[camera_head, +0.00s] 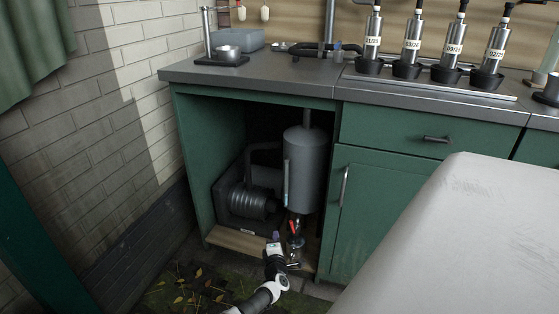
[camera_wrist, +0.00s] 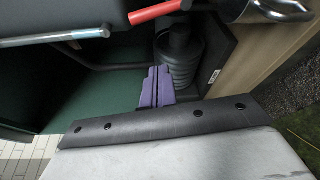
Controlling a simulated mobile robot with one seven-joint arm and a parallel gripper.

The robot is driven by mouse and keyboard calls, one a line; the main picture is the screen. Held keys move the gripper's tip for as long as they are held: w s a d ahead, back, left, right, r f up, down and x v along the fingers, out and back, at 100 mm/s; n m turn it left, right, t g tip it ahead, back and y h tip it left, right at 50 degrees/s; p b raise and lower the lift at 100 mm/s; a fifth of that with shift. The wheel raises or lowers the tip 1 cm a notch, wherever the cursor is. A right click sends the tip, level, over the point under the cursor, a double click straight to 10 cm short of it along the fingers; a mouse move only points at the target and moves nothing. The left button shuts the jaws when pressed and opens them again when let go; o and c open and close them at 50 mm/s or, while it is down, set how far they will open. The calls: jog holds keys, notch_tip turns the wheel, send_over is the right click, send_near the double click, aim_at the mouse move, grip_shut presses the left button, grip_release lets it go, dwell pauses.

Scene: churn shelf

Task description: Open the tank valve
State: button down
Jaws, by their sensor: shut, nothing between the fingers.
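The grey cylindrical tank (camera_head: 305,165) stands upright inside the open green cabinet in the head view. A red valve lever (camera_head: 293,227) sits on the fitting below the tank. In the wrist view the red lever (camera_wrist: 155,11) lies along the top edge, beside a metal spout (camera_wrist: 270,10). My gripper (camera_head: 276,236) is just left of the valve in the head view, with purple fingertips. In the wrist view my gripper (camera_wrist: 157,72) has its purple fingers together, with nothing between them. The fingers look apart from the lever. The valve body is partly hidden.
A ribbed pump (camera_head: 248,202) stands left of the tank. A slim sight tube (camera_head: 286,183) runs down the tank's front. The closed green door (camera_head: 380,205) bounds the opening on the right. A large white block (camera_head: 455,245) fills the lower right. Dark floor lies in front.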

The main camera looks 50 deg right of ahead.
jog(key=p+v, duration=0.4)
jog(key=v, duration=0.4)
jog(key=shift+s+r, duration=0.25)
